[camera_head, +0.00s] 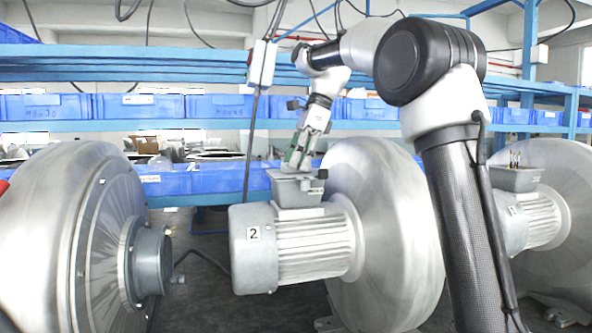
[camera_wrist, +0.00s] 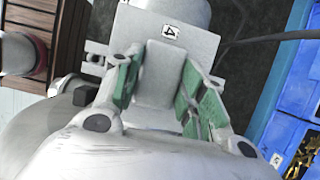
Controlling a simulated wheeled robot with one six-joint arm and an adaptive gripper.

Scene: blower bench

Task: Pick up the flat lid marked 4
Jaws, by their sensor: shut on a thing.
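The flat lid marked 4 (camera_wrist: 204,48) is a pale grey plate in the wrist view, with a white "4" label near its far edge. My gripper (camera_wrist: 160,78) has its green-padded fingers on either side of a raised grey block in the middle of the lid and is shut on it. In the head view my gripper (camera_head: 299,163) points down at the grey terminal box (camera_head: 294,197) on top of the motor marked 2 (camera_head: 300,248). The lid seems to be at the top of this box; I cannot tell whether it touches the box.
A silver blower housing (camera_head: 385,220) stands right behind the motor. Another blower (camera_head: 75,235) is at the left, and a third motor with an open-looking box (camera_head: 513,179) at the right. Blue bins (camera_head: 215,106) line the shelves behind.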

